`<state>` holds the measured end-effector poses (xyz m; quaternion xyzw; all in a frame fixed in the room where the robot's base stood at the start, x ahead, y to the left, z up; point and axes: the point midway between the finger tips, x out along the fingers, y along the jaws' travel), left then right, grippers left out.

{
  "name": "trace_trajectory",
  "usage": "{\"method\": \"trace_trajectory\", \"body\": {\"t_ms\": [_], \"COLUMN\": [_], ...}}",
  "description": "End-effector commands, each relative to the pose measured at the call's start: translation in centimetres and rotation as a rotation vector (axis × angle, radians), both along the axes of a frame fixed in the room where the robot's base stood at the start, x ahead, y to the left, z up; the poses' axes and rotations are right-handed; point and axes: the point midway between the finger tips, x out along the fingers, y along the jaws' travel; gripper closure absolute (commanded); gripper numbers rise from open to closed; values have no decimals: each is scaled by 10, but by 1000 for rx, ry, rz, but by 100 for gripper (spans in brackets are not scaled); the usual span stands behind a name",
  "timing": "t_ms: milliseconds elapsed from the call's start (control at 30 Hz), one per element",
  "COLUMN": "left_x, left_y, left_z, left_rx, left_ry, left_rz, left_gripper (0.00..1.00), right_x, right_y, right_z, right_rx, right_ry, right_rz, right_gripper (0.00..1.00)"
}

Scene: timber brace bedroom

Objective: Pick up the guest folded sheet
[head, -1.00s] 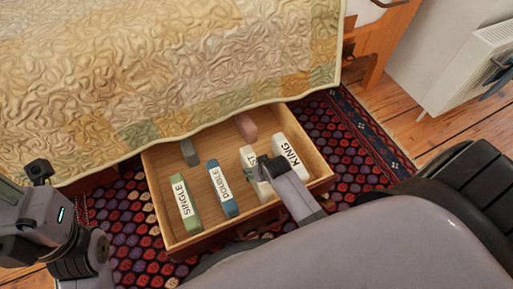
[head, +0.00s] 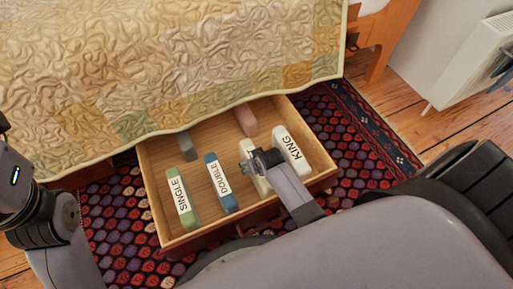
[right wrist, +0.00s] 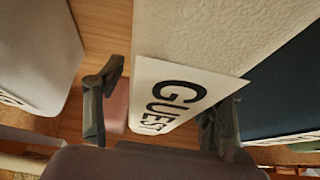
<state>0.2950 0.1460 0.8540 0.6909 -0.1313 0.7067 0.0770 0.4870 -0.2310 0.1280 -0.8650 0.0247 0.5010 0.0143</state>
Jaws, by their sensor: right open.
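The guest folded sheet (right wrist: 205,45) is a cream block with a white GUEST label. It stands in the open wooden drawer between the blue DOUBLE sheet and the white KING sheet. In the head view the guest sheet (head: 246,150) is partly hidden by my right gripper (head: 262,160). In the right wrist view the right gripper (right wrist: 160,108) is open, with one finger on each side of the labelled end. A gap shows at the left finger; contact at the right finger is unclear. My left arm is at the left edge, its fingers out of frame.
The drawer (head: 331,180) also holds a green SINGLE sheet (head: 179,192), the blue DOUBLE sheet (head: 215,170), the KING sheet (head: 291,150), a grey-green block (head: 187,147) and a pink block (head: 246,120). Neighbours stand close. The quilted bed (head: 170,70) overhangs the drawer's back.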

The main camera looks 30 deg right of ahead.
Motion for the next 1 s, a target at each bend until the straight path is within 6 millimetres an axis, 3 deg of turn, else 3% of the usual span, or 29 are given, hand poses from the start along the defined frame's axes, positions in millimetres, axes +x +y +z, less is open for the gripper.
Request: {"method": "trace_trajectory", "body": {"t_ms": [667, 1000], "left_x": [1, 2], "left_y": [0, 0], "left_z": [-4, -3], "left_rx": [-1, 2], "left_ry": [16, 16], "left_rz": [-2, -1], "left_gripper": [82, 82], "right_x": [0, 0], "right_y": [0, 0], "right_z": [-5, -5], "right_rx": [0, 0], "right_ry": [0, 0], "right_rz": [0, 0], "right_gripper": [37, 59]}}
